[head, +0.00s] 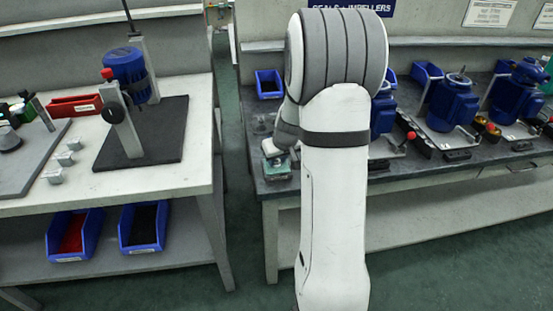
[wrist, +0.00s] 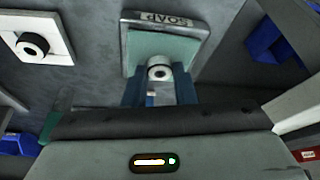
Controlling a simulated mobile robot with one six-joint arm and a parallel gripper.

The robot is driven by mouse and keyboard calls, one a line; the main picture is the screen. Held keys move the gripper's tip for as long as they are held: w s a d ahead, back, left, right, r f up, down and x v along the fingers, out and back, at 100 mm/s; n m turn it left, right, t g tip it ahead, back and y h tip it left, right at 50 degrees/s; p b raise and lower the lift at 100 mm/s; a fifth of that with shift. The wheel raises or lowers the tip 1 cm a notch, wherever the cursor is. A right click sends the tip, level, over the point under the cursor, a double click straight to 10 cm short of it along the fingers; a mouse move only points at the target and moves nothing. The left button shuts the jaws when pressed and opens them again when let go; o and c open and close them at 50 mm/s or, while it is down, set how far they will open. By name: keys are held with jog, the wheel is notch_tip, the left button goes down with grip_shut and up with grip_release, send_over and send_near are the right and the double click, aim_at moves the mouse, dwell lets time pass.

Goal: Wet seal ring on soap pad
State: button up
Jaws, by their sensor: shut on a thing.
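The soap pad (wrist: 148,43) is a pale green square in a grey tray with a "SOAP" label (wrist: 174,19), at the top middle of the wrist view. It also shows in the head view (head: 277,174), low beside my arm. My gripper (wrist: 160,84) has blue fingers shut on a small seal ring (wrist: 159,68), pale with a dark centre. The ring overlaps the pad's near edge in the wrist view. I cannot tell if it touches the pad. The ring is too small or hidden to make out in the head view.
A similar ring-shaped part (wrist: 32,45) sits on a white plate (wrist: 60,49) left of the pad. A blue bin (wrist: 270,40) is at the right. Several blue pumps (head: 452,105) stand along the right bench (head: 420,170). A blue pump (head: 126,70) stands on the left table.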

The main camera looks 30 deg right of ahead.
aim_at(278, 163)
dwell(0.4)
jog(key=shift+r+p, duration=2.25)
jog(key=shift+r, duration=1.25)
